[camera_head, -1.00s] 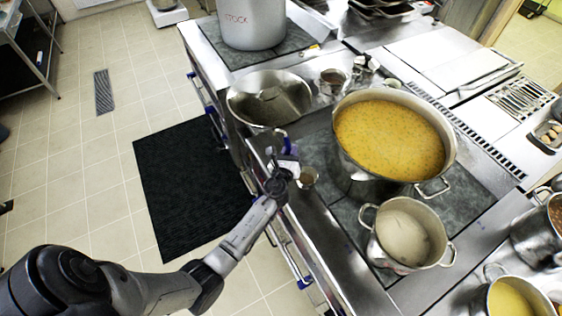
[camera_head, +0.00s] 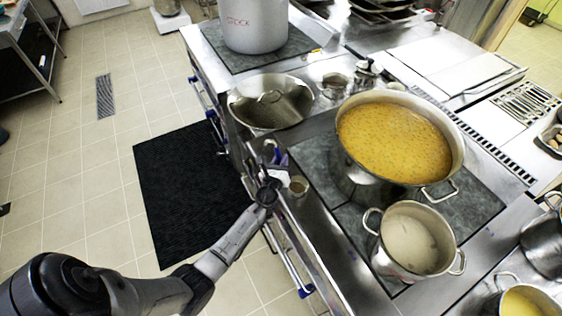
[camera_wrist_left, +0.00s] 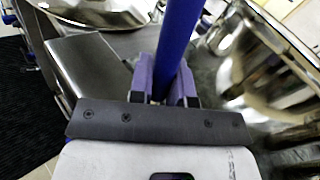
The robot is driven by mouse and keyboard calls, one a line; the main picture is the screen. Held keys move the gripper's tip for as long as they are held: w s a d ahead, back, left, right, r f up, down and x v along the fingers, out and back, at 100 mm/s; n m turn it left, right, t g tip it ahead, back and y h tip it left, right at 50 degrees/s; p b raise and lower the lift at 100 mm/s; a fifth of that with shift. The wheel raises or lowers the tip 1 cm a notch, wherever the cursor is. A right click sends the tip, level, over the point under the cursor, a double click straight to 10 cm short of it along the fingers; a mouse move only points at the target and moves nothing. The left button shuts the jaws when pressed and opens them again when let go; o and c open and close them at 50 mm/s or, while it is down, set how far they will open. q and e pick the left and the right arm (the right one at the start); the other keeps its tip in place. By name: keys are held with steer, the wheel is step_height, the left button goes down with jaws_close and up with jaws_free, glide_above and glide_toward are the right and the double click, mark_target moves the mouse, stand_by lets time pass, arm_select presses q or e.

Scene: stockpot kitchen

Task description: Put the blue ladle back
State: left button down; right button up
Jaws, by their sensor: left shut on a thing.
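My left gripper (camera_head: 273,170) is at the front edge of the steel counter, left of the large soup pot. It is shut on the blue handle of the ladle (camera_wrist_left: 178,45), which rises between the fingers in the wrist view. In the head view only a short blue piece of the handle (camera_head: 279,151) shows by the fingers. A small brownish cup shape (camera_head: 298,186) just right of the gripper looks like the ladle's bowl; whether it touches the counter I cannot tell. My right gripper is not in view.
A large pot of yellow soup (camera_head: 393,138) and a smaller pot (camera_head: 413,239) stand right of the gripper. A wide steel pan or lid (camera_head: 270,101) lies behind it, with a stockpot (camera_head: 253,24) farther back. A black mat (camera_head: 188,190) covers the floor at left.

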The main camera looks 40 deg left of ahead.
arm_select(q)
steer(key=shift+f+b, duration=0.25)
steer(key=shift+b, duration=0.05)
steer(key=c, duration=1.1)
jaws_free()
steer(key=shift+r, duration=0.1)
